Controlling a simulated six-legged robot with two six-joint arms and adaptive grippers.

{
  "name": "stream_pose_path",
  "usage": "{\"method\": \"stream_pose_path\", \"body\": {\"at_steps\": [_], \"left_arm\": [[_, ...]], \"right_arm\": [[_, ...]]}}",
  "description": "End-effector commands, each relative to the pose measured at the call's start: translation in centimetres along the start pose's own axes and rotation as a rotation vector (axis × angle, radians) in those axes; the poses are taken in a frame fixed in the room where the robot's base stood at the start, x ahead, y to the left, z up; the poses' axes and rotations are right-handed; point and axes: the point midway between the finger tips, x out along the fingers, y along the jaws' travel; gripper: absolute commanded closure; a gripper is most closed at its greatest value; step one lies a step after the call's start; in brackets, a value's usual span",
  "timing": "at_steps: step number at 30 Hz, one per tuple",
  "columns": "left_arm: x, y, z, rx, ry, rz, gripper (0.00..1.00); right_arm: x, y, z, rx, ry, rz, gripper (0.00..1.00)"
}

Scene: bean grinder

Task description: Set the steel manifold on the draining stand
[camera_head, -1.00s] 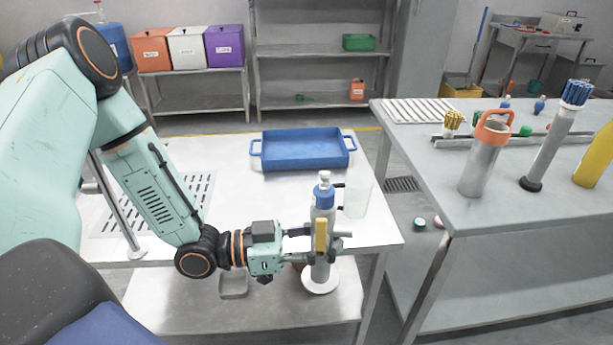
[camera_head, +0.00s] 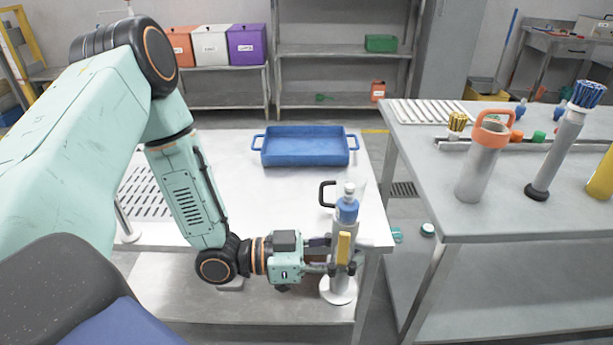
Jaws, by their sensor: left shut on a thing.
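My left gripper (camera_head: 343,256) is shut around an upright grey metal cylinder (camera_head: 345,283), which looks like the steel manifold. It has a blue collar, a pale cap and a white round foot. It is in front of the near right part of the left table. The fingers and a yellow piece hide part of its middle. A white ribbed rack (camera_head: 431,112), perhaps the draining stand, lies at the far left of the right bench. My right gripper is out of view.
A blue tray (camera_head: 305,161) sits on the white left table (camera_head: 270,205). A clear jug with a dark handle (camera_head: 326,195) is behind the held cylinder. The right bench (camera_head: 440,170) holds an orange-topped cylinder (camera_head: 482,165) and a blue brush (camera_head: 560,140). A gap separates the tables.

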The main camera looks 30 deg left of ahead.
Motion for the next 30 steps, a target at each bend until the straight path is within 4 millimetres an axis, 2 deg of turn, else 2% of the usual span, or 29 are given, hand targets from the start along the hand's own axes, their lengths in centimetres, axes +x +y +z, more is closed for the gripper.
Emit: {"method": "stream_pose_path", "body": {"at_steps": [1, 5, 14, 21, 30], "left_arm": [[0.6, 0.4, 1.2, -0.002, -0.004, -0.002, 1.00], [1.9, 0.3, 3.1, -0.002, -0.004, -0.064, 1.00], [3.2, -1.6, 6.7, 0.000, -0.002, -0.308, 1.00], [2.5, -3.6, 8.5, 0.002, -0.001, -0.529, 1.00], [-0.2, -6.1, 8.9, 0.002, 0.000, -0.808, 1.00]], "right_arm": [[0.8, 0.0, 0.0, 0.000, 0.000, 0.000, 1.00], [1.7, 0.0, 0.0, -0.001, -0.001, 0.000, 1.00], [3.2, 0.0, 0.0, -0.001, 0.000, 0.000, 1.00], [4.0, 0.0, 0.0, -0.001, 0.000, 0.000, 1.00], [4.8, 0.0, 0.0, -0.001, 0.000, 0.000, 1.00]]}}
